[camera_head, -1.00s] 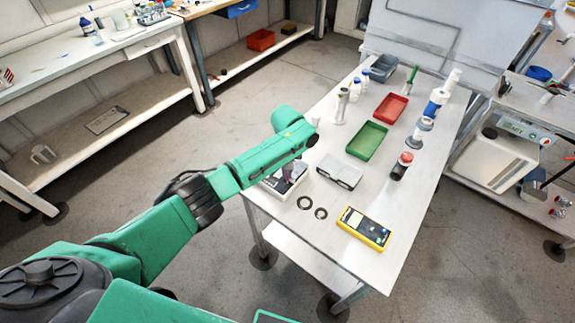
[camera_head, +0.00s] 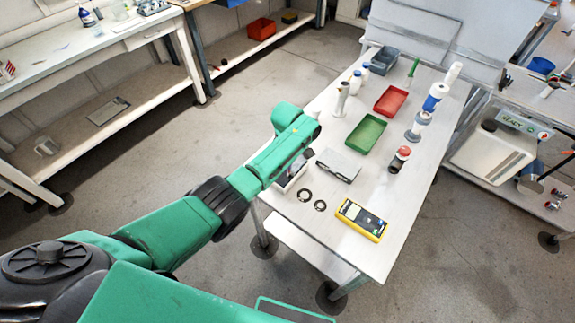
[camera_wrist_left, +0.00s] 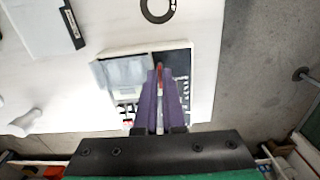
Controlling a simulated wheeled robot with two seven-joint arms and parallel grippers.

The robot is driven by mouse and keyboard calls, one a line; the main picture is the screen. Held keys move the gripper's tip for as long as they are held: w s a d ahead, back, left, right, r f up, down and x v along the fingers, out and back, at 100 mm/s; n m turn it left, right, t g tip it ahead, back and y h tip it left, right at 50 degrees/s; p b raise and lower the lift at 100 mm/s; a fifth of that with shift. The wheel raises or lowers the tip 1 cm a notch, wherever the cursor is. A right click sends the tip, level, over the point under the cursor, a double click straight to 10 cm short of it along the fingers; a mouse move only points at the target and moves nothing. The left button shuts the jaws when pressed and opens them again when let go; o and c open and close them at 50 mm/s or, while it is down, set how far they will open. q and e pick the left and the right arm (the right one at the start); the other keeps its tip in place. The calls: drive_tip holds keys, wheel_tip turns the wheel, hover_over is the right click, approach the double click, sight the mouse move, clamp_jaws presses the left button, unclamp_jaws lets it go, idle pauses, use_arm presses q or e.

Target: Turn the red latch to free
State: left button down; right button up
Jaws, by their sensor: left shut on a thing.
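The red latch (camera_wrist_left: 160,72) shows as a thin red strip between the purple fingers of my left gripper (camera_wrist_left: 157,92) in the left wrist view. The fingers are shut on it, and they hide most of it. It sits over a small white box-like unit (camera_wrist_left: 197,95) with a pale clear-looking part at left and a dark panel with white markings. In the head view, the unit (camera_head: 293,181) stands at the table's left edge, partly hidden by my left arm. The latch cannot be made out there. My right gripper is not in view.
The white table (camera_head: 372,225) also holds two dark rings (camera_head: 320,205), a yellow meter (camera_head: 361,219), a grey box (camera_head: 339,165), a green tray (camera_head: 366,134), a red tray (camera_head: 391,101) and several bottles. Floor is clear left of the table.

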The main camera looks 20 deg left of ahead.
use_arm(q)
drive_tip(key=shift+w+a+r, duration=0.1)
drive_tip(key=shift+w+r, duration=0.05)
drive_tip(key=shift+r, duration=0.05)
idle(0.4)
drive_tip(key=c, duration=1.1)
unclamp_jaws()
drive_tip(key=shift+o, duration=0.4)
drive_tip(key=shift+f, duration=0.1)
wheel_tip(320, 180, up, 15)
drive_tip(key=shift+f+b, duration=0.2)
drive_tip(key=shift+b, duration=0.1)
